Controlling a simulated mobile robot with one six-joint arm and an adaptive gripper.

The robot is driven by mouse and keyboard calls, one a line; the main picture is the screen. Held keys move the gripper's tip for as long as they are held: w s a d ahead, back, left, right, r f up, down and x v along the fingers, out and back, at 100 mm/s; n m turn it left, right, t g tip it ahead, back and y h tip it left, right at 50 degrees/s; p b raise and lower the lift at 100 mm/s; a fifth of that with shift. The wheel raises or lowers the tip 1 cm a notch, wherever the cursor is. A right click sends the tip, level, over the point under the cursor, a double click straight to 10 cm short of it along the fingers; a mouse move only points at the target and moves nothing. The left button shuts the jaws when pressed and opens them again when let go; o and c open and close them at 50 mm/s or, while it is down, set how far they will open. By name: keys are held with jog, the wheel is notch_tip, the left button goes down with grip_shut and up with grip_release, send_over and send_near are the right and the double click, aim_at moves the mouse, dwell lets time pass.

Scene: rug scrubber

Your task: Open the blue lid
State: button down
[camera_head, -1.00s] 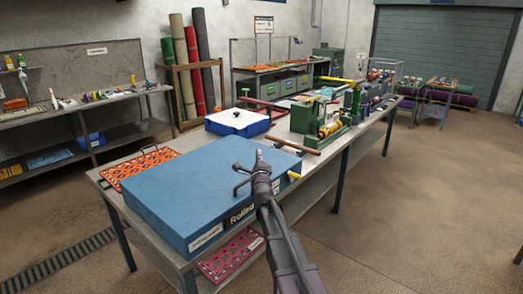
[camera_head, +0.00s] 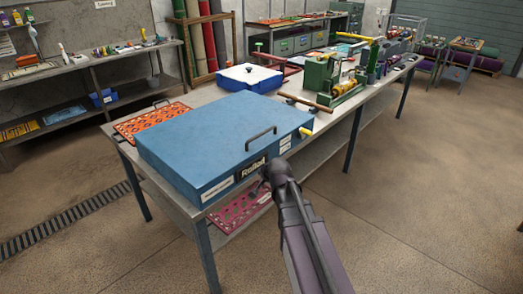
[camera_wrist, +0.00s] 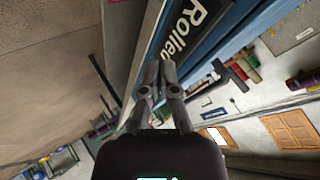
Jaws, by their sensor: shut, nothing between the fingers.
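The blue lid (camera_head: 205,125) lies flat and closed on a wide blue box at the front end of the workbench. A dark bar handle (camera_head: 261,137) stands on the lid near its front edge; a dark bar that looks like it also shows in the wrist view (camera_wrist: 233,78). The box front carries a black label (camera_head: 253,167) with white lettering, also large in the wrist view (camera_wrist: 190,32). My gripper (camera_wrist: 160,74) is shut and empty, in front of the box near the label and below the lid's edge. In the head view my wrist mostly hides the fingers.
An orange perforated tray (camera_head: 150,121) lies left of the box. A blue-and-white container (camera_head: 250,78), a wooden-handled bar (camera_head: 305,105) and green machinery (camera_head: 325,80) stand behind it. A pink perforated panel (camera_head: 240,210) is on the lower shelf. The floor at right is clear.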

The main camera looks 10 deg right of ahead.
jog(key=s+f+n+g, duration=0.3)
jog(key=s+n+g, duration=0.1)
jog(key=s, duration=0.6)
jog(key=s+f+n+g+h, duration=0.1)
jog(key=s+n+g, duration=0.3)
jog(key=s, duration=0.7)
jog(key=shift+s+d+f+g, duration=0.3)
jog(key=shift+d+f+g, duration=0.2)
jog(key=shift+f, duration=0.4)
